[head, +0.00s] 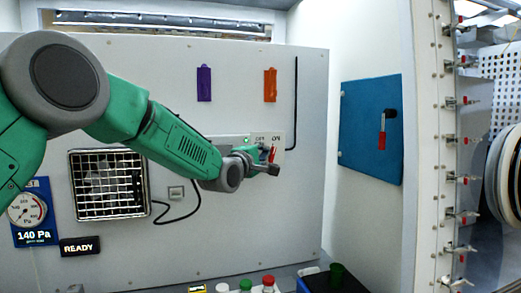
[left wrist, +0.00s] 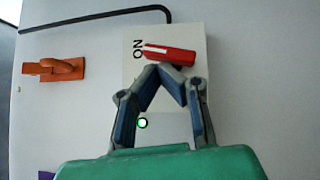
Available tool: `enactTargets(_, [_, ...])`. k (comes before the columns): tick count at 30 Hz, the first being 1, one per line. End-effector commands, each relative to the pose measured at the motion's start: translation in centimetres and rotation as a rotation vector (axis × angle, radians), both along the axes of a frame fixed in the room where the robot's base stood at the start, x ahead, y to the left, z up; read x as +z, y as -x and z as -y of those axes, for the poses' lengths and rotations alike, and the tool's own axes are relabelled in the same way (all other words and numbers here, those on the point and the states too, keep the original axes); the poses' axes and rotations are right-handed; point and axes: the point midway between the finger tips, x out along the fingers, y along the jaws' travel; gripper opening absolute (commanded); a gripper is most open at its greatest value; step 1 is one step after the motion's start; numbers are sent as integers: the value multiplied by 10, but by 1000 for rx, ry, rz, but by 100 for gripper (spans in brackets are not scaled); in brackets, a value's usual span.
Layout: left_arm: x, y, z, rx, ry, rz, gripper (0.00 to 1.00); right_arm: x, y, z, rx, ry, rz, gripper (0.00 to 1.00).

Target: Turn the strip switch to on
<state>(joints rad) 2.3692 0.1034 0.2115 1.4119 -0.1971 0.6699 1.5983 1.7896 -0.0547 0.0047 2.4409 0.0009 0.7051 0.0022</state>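The strip switch is a pale plate (left wrist: 190,38) on the back wall with a red lever (left wrist: 170,54). The lever's end with the white stripe lies beside the ON label (left wrist: 138,48). In the head view the red lever (head: 273,154) shows partly beside my left gripper (head: 270,168). A green lamp (left wrist: 143,123) on the strip is lit. In the left wrist view my left gripper (left wrist: 163,70) has its fingertips together, right against or just short of the lever's side; contact is unclear. The fingers hide part of the plate. My right gripper is not in view.
Purple (head: 204,84) and orange (head: 270,85) holders hang above the strip. A black cable (head: 295,105) runs to its right. A blue panel (head: 370,128) with a red handle is on the right wall. A grille (head: 109,183) and gauge (head: 27,209) are at left. Capped bottles (head: 268,282) stand below.

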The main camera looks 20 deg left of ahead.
Motion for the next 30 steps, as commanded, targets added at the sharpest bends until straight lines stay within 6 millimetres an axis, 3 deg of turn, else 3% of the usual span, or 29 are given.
enactTargets(8, [2, 0, 5, -7, -87, -60, 0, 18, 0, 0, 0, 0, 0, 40])
enactTargets(30, [2, 0, 2, -6, -101, -79, 0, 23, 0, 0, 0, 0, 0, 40])
